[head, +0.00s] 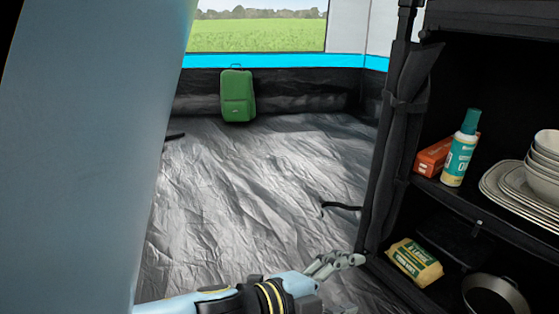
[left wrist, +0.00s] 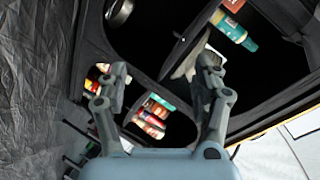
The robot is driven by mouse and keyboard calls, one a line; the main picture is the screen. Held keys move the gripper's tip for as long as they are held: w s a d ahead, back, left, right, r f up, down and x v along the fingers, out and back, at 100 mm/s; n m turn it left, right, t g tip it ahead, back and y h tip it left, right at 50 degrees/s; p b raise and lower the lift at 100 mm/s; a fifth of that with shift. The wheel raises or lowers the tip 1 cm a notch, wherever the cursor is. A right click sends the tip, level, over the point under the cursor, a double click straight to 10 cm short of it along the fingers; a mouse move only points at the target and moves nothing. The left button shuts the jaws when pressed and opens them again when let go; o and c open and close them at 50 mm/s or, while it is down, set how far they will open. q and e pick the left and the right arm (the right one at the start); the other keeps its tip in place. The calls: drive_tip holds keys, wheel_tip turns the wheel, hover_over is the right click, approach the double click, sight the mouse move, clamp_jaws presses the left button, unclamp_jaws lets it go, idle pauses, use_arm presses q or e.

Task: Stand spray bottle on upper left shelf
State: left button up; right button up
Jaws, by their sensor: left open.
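The spray bottle (head: 460,150), white and teal with a teal cap, stands upright on a shelf board (head: 475,211) of the black cabinet, beside a red-orange box (head: 434,157). It also shows in the left wrist view (left wrist: 234,30), beyond the right finger. My left gripper (head: 345,285) is open and empty, low in front of the cabinet's left edge, below and left of the bottle and apart from it. Its two spread fingers show in the left wrist view (left wrist: 163,75). My right gripper is not in view.
White plates (head: 505,190) and bowls stand right of the bottle. A yellow-green package (head: 415,261) and a pan (head: 495,290) lie in the lower compartment. A black fabric flap (head: 405,110) edges the cabinet. The grey floor (head: 260,190) is mostly clear; a green suitcase (head: 237,97) stands behind.

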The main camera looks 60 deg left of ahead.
use_arm(q)
drive_tip(key=s+a+r+n+g+y, duration=0.1)
drive_tip(key=s+r+n, duration=0.1)
drive_tip(key=s+n, duration=1)
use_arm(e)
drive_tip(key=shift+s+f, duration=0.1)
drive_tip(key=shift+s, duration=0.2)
use_arm(q)
drive_tip(key=shift+a+f, duration=0.1)
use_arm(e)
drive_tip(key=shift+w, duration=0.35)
